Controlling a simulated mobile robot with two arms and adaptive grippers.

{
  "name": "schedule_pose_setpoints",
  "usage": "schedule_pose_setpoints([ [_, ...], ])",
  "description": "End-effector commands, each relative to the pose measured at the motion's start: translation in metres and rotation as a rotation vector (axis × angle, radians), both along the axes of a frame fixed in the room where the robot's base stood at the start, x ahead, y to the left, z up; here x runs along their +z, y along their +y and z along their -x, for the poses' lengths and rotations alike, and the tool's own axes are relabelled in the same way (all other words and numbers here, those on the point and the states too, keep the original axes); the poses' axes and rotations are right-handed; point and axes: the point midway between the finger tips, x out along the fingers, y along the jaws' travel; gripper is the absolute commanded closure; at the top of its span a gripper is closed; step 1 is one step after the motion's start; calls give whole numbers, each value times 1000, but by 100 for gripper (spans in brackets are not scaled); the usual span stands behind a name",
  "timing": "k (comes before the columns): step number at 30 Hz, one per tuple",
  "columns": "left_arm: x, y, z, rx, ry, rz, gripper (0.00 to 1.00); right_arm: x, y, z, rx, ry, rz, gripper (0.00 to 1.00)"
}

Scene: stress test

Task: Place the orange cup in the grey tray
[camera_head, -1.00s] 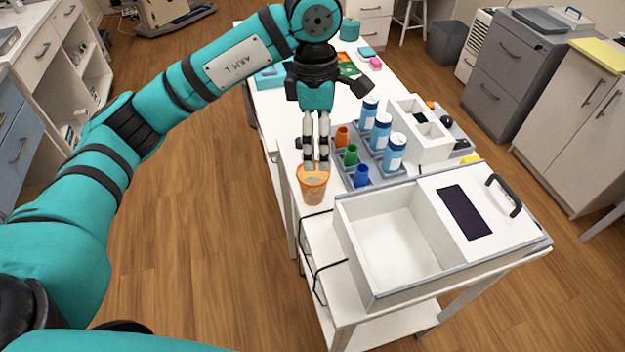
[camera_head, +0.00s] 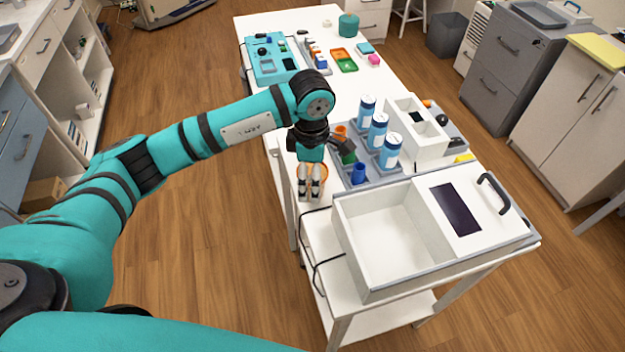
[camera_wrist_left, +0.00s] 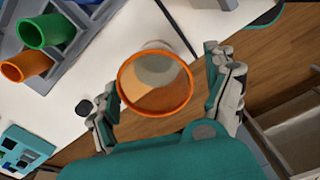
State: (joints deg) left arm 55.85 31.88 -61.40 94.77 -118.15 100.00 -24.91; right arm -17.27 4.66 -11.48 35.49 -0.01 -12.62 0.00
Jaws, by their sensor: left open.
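The orange cup (camera_head: 324,174) stands near the left edge of the white table, mostly hidden behind my left gripper (camera_head: 309,194). In the left wrist view I look down into the orange cup (camera_wrist_left: 155,103), with its round rim up. My left gripper (camera_wrist_left: 163,78) is open there, one finger on each side of the cup. I cannot tell whether they touch it. A grey tray-like rack (camera_head: 388,179) right of the gripper holds blue bottles and small orange, green and blue cups. A flat grey tray (camera_head: 538,16) lies on the grey cabinet at the back right.
A white box with an open bay (camera_head: 390,240) and a handled lid stands at the table's near end. A white divided holder (camera_head: 430,147) is behind the rack. A teal device (camera_head: 268,62) sits farther back. The table between them has free room.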

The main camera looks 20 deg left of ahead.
Motion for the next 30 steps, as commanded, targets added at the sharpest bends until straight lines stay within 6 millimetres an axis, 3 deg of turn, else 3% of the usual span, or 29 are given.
schedule_pose_setpoints([
  [3, -16, 0, -3, 2, 7, -1, 14, 16, 0, -1, 0, -1, 0, 60],
  [7, -34, -1, -4, 0, 4, 0, 14, 19, 0, -1, 0, -1, 0, 60],
  [16, -41, -1, -5, -1, 1, -1, 14, 18, 0, -1, 0, -2, 0, 60],
  [30, -41, 0, -4, 0, 2, -2, 72, 18, 0, -2, -1, -3, -1, 60],
])
